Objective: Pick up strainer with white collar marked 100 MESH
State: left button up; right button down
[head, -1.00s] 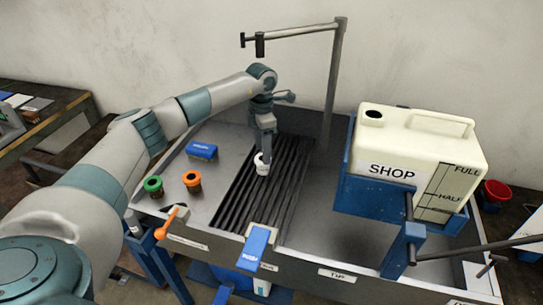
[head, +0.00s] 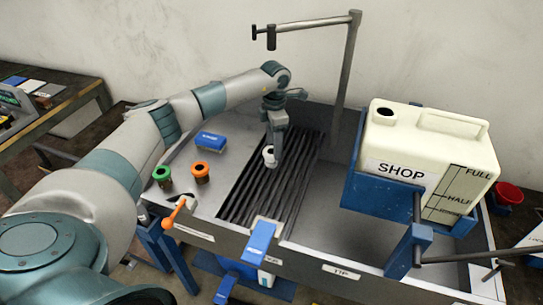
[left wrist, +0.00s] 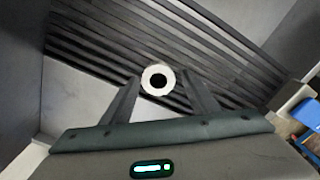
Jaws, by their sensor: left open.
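The strainer with the white collar (head: 269,157) stands on the dark slatted rack (head: 247,204) in the metal sink. In the left wrist view its white ring (left wrist: 158,80) with a dark centre shows between the fingertips. My left gripper (head: 274,157) is open, pointing down right at the strainer, with one finger on each side of it in the wrist view. I cannot tell whether the fingers touch it. The 100 MESH marking is not readable. A green-collared strainer (head: 162,176) and an orange-collared strainer (head: 201,173) stand to the left on the bare metal. My right gripper is not in view.
A blue box-shaped item (head: 212,141) lies behind the coloured strainers. A white SHOP tank (head: 430,155) in a blue frame stands at the right. A metal post with an arm (head: 345,80) rises at the back. An orange-handled lever (head: 175,213) sits at the front edge.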

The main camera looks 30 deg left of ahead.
pick_arm(q)
jog(key=shift+f+p, duration=0.3)
jog(key=shift+p, duration=0.05)
notch_tip(320, 180, down, 4)
jog(key=shift+a+r+p, duration=0.1)
jog(key=shift+a+p, duration=0.05)
jog(key=shift+p, duration=0.9)
jog(key=shift+w+f, duration=0.1)
jog(key=shift+f, duration=0.3)
jog(key=c, duration=1)
jog(key=shift+o, duration=0.2)
jog(key=shift+r, duration=0.1)
